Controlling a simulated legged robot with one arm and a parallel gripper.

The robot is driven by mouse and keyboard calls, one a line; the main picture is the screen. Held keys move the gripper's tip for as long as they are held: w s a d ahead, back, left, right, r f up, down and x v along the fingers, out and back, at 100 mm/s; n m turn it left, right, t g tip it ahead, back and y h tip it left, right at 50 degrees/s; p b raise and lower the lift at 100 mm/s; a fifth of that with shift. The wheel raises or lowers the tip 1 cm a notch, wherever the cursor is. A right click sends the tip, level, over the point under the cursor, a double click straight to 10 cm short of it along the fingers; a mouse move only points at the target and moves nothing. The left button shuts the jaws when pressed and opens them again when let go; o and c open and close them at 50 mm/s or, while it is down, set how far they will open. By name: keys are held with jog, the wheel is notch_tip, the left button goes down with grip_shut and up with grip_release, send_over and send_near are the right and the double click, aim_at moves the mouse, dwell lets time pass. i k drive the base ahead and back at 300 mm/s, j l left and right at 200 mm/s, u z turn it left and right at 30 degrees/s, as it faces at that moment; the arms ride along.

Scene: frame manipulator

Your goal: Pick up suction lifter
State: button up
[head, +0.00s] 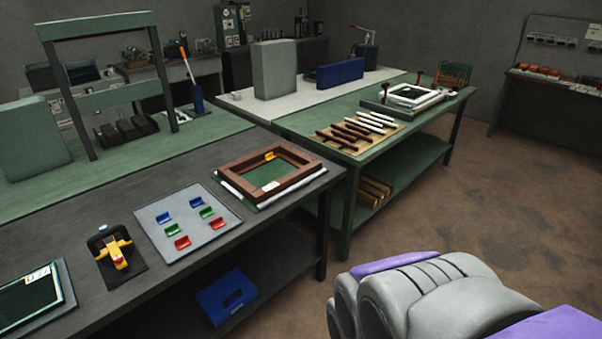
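A yellow and black hand tool (115,252), which looks like the suction lifter, lies on a small dark mat (128,278) near the front edge of the dark workbench at the left. Its yellow handle faces up and nothing touches it from above. A grey and purple part of my own body fills the lower right corner, over the floor and well apart from the bench. My gripper's fingertips do not show.
On the same bench, a grey tray (155,225) holds several coloured clips, a brown wooden frame (240,170) lies to its right, and a dark glass panel (30,298) lies at the left. A blue case (225,297) sits below. Floor (400,215) is clear at centre right.

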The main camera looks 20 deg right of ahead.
aim_at(113, 247)
jog(key=j+u, duration=1)
jog(key=i+j+u, duration=0.15)
jog(key=j+u, duration=0.15)
jog(key=u, duration=0.2)
